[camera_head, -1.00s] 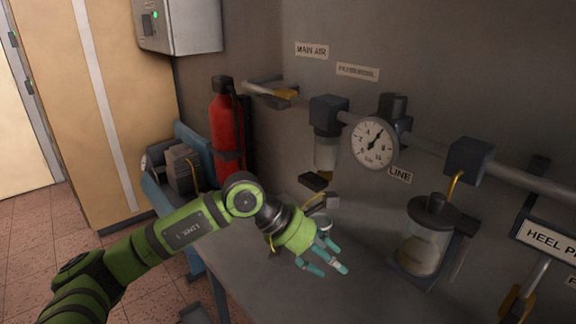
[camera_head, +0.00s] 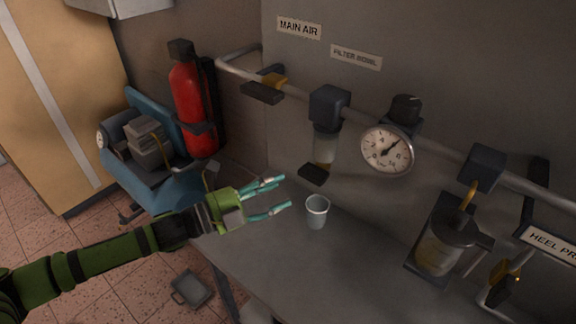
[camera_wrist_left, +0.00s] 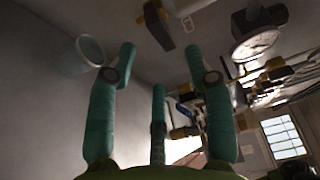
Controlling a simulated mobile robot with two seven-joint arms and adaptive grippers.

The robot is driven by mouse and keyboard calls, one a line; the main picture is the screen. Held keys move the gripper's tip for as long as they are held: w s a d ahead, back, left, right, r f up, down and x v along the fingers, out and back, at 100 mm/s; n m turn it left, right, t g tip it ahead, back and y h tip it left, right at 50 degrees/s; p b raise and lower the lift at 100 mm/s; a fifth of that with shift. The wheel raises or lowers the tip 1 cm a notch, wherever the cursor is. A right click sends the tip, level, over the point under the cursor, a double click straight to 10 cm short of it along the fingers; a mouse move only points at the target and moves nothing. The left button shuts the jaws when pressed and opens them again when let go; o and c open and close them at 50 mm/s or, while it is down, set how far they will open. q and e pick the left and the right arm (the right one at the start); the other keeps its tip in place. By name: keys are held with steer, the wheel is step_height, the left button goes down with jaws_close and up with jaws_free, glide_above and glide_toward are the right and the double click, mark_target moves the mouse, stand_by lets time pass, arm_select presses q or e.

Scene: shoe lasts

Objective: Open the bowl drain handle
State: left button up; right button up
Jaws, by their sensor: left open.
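My right gripper is out of view.
A small pale cup (camera_head: 317,211) stands on the grey bench (camera_head: 290,262) just right of my fingers. A pressure gauge (camera_head: 387,151) and a lidded jar (camera_head: 440,248) are to the right. A fire extinguisher (camera_head: 194,105) stands at the left.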

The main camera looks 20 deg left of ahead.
mark_target(307, 178)
arm_select(q)
steer(key=p+x, duration=0.2)
steer(key=x, duration=0.4)
steer(key=shift+p, duration=0.3)
steer(key=shift+w+d+f, duration=0.15)
steer(key=shift+w+d, duration=0.25)
steer(key=shift+d, duration=0.05)
jaws_close()
